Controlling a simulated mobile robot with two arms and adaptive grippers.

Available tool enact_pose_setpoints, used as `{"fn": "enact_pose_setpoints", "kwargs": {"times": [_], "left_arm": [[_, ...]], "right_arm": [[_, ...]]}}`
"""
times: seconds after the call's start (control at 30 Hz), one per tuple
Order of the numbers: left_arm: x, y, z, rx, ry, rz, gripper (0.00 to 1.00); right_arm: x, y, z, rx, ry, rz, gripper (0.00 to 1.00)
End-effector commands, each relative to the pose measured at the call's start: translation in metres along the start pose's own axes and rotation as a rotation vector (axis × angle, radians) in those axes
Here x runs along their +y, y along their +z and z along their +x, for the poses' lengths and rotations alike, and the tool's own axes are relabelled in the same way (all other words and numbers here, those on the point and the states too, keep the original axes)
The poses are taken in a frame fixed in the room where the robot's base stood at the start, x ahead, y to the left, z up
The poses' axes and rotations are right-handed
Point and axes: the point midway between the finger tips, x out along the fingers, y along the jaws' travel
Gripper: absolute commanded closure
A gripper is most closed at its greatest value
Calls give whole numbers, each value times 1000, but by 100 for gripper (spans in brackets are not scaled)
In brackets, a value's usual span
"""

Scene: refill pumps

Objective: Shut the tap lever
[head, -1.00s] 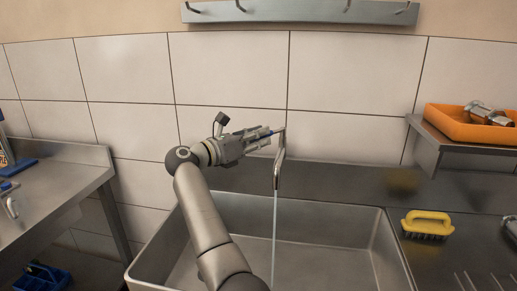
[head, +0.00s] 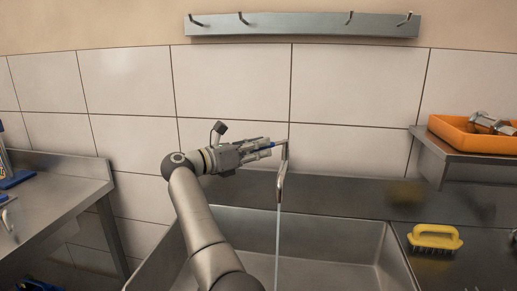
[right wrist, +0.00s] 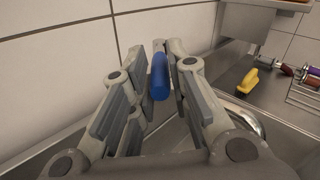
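The steel tap (head: 282,178) stands at the back edge of the sink, and a thin stream of water runs from its spout. Its blue lever (right wrist: 160,78) points toward my right gripper and lies between the fingers in the right wrist view. My right gripper (head: 268,149) is left of the tap, level with the lever. In the right wrist view its fingers (right wrist: 165,70) stand apart, one on each side of the lever, with a narrow gap showing. The fingers partly hide the lever in the head view. My left gripper is not in view.
The steel sink (head: 340,222) lies below the tap. A yellow brush (head: 435,237) lies on the counter to its right. An orange tray (head: 465,137) sits on a raised shelf. A steel table (head: 60,185) stands at left.

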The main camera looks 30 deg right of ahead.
Motion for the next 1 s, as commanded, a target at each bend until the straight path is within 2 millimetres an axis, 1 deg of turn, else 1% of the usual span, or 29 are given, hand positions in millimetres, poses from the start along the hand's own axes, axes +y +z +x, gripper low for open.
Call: {"fn": "enact_pose_setpoints", "kwargs": {"times": [0.03, 0.1, 0.47, 0.57, 0.8, 0.9, 1.0], "left_arm": [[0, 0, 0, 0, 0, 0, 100], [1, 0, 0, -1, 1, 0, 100], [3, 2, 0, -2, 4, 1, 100], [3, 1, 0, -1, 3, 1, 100], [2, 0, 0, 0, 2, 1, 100], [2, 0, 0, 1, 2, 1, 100], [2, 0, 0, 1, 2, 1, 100]], "right_arm": [[1, -6, 0, 10, 0, -7, 67], [1, -6, 0, 10, 0, -8, 59], [1, -3, -2, 4, 1, -4, 59], [1, -3, -11, 4, 2, -5, 59], [3, -4, -52, 6, 5, -6, 59], [3, -4, -65, 6, 3, -7, 59], [3, -5, -73, 7, 3, -7, 59]]}}
